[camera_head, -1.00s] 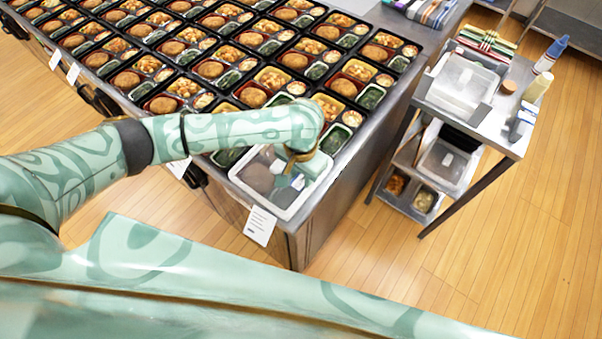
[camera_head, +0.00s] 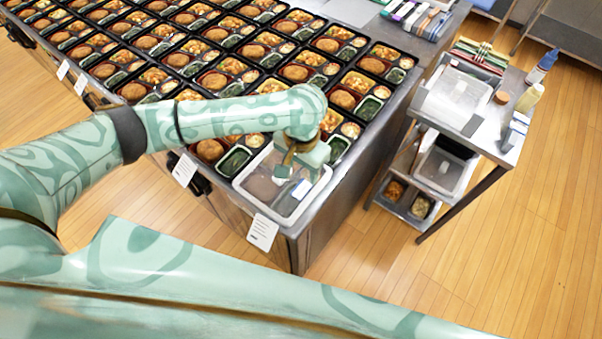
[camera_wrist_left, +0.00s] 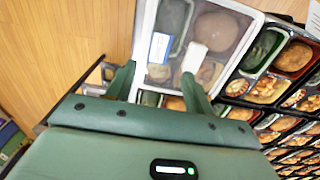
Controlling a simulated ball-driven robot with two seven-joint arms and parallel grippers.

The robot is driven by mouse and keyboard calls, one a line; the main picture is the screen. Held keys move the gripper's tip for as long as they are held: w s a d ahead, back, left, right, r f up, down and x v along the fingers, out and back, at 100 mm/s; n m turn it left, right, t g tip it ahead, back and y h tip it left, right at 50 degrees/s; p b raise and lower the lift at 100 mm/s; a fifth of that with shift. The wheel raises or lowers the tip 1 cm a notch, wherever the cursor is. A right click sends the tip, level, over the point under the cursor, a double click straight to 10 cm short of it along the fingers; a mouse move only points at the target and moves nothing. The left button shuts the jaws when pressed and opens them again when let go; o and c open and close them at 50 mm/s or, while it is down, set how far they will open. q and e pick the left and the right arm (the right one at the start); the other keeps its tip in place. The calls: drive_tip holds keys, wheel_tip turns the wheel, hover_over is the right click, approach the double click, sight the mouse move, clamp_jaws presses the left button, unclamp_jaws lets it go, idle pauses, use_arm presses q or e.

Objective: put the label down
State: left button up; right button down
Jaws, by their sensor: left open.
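A lidded bento tray (camera_head: 240,184) with a pale rim sits at the near corner of the counter. A small white and blue label (camera_head: 301,189) shows over its clear lid; it also shows in the left wrist view (camera_wrist_left: 160,47). A second small white piece (camera_wrist_left: 194,58) is beside it there. My left gripper (camera_head: 297,174) is over the tray, fingers pointing down. In the left wrist view its fingers (camera_wrist_left: 158,82) are spread apart with nothing between the tips. Whether the label lies fully flat cannot be told. My right gripper is out of view.
Rows of open bento trays (camera_head: 240,70) fill the counter behind. A paper tag (camera_head: 263,232) hangs at the counter's near edge. A cart (camera_head: 487,140) with a clear bin (camera_head: 455,98) and bottles stands to the right, across a strip of clear floor.

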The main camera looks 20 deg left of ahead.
use_arm(q)
wheel_tip(320, 180, up, 4)
drive_tip(key=shift+r+p, duration=0.15)
drive_tip(key=shift+p, duration=0.45)
